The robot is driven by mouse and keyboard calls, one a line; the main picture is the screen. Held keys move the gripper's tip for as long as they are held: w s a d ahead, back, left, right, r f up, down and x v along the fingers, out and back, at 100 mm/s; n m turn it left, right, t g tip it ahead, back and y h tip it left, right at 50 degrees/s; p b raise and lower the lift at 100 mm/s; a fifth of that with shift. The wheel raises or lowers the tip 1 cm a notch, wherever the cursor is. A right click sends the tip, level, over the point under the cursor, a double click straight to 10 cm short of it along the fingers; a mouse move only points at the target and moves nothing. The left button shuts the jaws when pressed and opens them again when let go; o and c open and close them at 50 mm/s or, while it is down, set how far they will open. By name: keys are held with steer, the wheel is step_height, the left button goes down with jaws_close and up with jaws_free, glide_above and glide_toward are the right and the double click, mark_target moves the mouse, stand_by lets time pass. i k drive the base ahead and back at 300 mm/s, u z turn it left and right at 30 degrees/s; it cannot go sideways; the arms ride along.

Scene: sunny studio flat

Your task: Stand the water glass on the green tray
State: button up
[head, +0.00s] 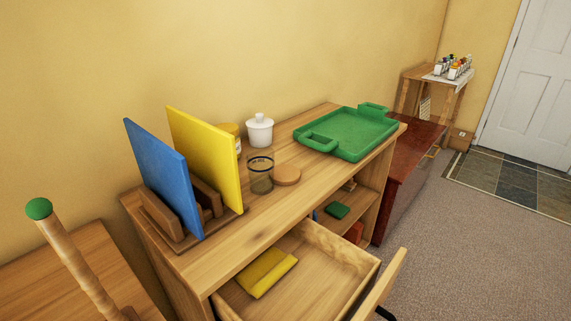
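The water glass (261,175) is a clear, dark-rimmed tumbler standing upright on the wooden cabinet top. It stands just right of the yellow board and beside a round wooden coaster or lid. The green tray (347,134) lies flat at the far right end of the same top, with raised rims and two handles. The tray looks empty. My gripper is not in view.
Blue (162,175) and yellow (206,157) boards stand in a wooden rack left of the glass. A white lidded jar (259,131) and a yellow-lidded jar (231,135) stand behind it. An open drawer (313,278) holding a yellow cloth (266,272) juts out in front.

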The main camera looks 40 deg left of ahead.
mark_target(340, 137)
steer(key=u, duration=0.45)
steer(key=i, duration=0.95)
steer(key=u, duration=0.7)
